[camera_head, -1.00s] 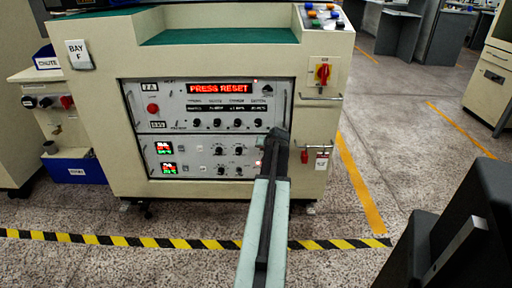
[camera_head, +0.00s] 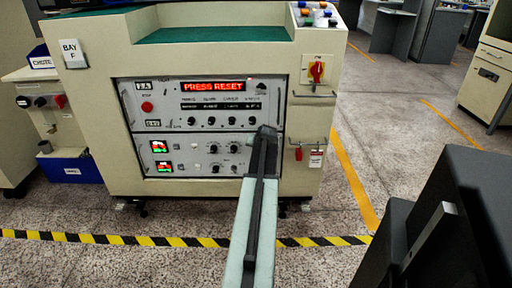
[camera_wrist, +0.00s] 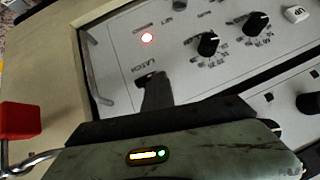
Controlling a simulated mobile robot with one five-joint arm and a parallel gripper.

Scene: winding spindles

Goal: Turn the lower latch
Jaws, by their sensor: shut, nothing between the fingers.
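The lower panel (camera_head: 200,169) of the console has two small displays and several black knobs. My gripper (camera_head: 264,132) is shut and empty, in front of the panels' right side in the head view. In the wrist view its dark tip (camera_wrist: 156,93) is right beside the LATCH label. The head view hides this spot behind my arm.
The upper panel (camera_head: 205,107) reads PRESS RESET. Metal handles flank the panels. A yellow-black floor stripe (camera_head: 110,239) runs in front.

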